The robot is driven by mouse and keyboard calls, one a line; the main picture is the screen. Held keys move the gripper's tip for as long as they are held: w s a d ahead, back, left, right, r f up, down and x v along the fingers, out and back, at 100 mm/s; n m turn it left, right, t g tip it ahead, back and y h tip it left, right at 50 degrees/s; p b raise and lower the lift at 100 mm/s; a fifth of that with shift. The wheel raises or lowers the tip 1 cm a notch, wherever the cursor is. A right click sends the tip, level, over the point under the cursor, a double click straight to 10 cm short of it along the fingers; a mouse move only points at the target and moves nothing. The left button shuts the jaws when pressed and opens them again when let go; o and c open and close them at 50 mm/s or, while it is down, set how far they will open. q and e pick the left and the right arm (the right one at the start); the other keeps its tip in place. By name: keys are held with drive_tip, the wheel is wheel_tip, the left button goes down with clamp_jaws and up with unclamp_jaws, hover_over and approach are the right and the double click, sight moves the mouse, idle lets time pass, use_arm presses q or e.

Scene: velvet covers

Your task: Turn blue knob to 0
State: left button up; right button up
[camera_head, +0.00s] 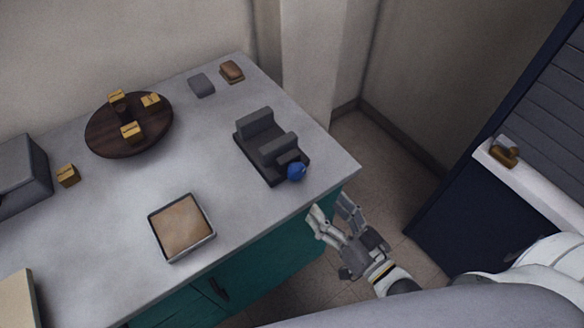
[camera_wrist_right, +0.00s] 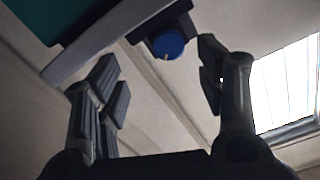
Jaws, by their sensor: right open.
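The blue knob (camera_head: 296,172) sits on the front right end of a dark grey device (camera_head: 262,148) near the right edge of the grey tabletop. My right gripper (camera_head: 333,212) is open and empty, just off the table's edge, below and right of the knob in the head view. In the right wrist view the knob (camera_wrist_right: 168,44) shows ahead, between the directions of the two open fingers (camera_wrist_right: 162,82), apart from them. A small light mark shows on the knob's lower face there; I cannot read any number. My left gripper is not in view.
On the table (camera_head: 115,205) stand a round dark wooden tray (camera_head: 97,147) with yellow blocks, a square tan-topped tray (camera_head: 210,215), a grey box (camera_head: 22,172) and small blocks. A dark blue panel with a white ledge (camera_head: 540,180) stands at the right.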

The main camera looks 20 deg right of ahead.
sight(299, 175)
drive_tip(key=x, duration=0.3)
drive_tip(key=r+p+x, duration=0.1)
drive_tip(key=x, duration=0.3)
drive_tip(key=r+x, duration=0.1)
drive_tip(key=x, duration=0.3)
drive_tip(key=shift+s+a+p, duration=0.1)
drive_tip(key=shift+a+p, duration=0.15)
drive_tip(key=shift+p, duration=0.05)
drive_tip(key=c, duration=1)
drive_tip(key=shift+c, duration=0.2)
